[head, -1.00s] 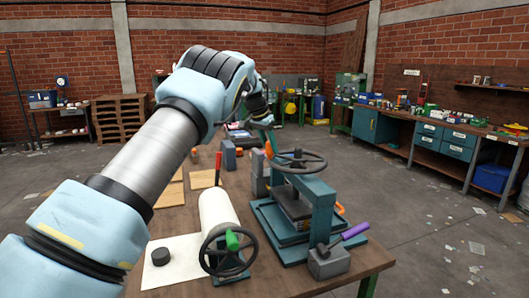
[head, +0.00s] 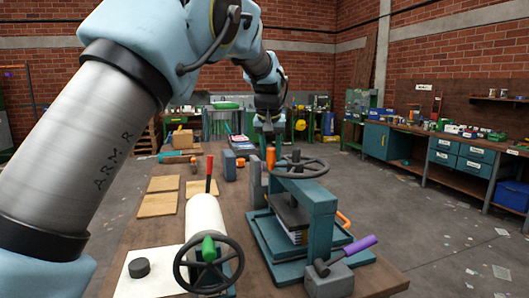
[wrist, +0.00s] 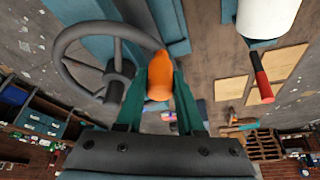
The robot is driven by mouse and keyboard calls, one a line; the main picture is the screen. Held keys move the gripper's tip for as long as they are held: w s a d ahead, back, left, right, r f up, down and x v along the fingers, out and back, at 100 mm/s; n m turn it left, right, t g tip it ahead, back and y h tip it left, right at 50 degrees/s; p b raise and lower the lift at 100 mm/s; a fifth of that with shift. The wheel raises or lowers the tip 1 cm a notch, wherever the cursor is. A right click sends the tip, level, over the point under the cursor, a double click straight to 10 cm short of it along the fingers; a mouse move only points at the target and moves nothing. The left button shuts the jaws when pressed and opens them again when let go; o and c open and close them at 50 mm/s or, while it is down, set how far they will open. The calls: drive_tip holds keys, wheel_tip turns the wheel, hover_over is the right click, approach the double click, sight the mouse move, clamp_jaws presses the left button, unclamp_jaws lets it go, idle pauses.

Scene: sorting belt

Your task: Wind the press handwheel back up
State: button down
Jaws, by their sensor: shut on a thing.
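The press (head: 318,205) is a teal frame on the bench with a dark handwheel (head: 300,168) on its vertical screw. An upright orange handle (head: 271,158) stands at the wheel's left far rim. My gripper (head: 268,142) points down and is shut on this handle. In the wrist view the orange handle (wrist: 158,78) sits between the green fingers of my gripper (wrist: 160,82), and the grey handwheel (wrist: 62,45) spreads to the left. Under the press's dark plate a pale stack (head: 299,236) shows. The gap between plate and stack is hard to judge.
Left of the press lies a white roller (head: 206,218) with a black wheel and green knob (head: 209,247). A red-handled lever (head: 209,170) rises behind it. A grey block with a purple handle (head: 358,246) stands at the front right. Wooden boards (head: 157,205) lie at left.

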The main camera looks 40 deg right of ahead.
drive_tip(key=s+n, duration=0.1)
drive_tip(key=s+n+y+p, duration=0.1)
drive_tip(key=s+d+n+p, duration=0.1)
drive_tip(key=s+n, duration=0.1)
drive_tip(key=shift+r+t+y, duration=0.1)
drive_tip(key=shift+t+y, duration=0.2)
drive_tip(key=shift+s+d+n+y+p, duration=0.25)
drive_tip(key=shift+s+n+p, duration=0.25)
drive_tip(key=shift+n, duration=0.25)
drive_tip(key=shift+s+d+n+y+p, duration=0.15)
drive_tip(key=shift+s+d+n+p, duration=0.15)
drive_tip(key=shift+s+n+p, duration=0.35)
drive_tip(key=shift+w, duration=0.1)
drive_tip(key=c, duration=0.5)
unclamp_jaws()
drive_tip(key=shift+w+t, duration=0.1)
drive_tip(key=shift+t, duration=0.2)
drive_tip(key=b+v, duration=0.2)
drive_tip(key=v, duration=0.8)
drive_tip(key=shift+r+b, duration=0.3)
drive_tip(key=shift+b, duration=0.1)
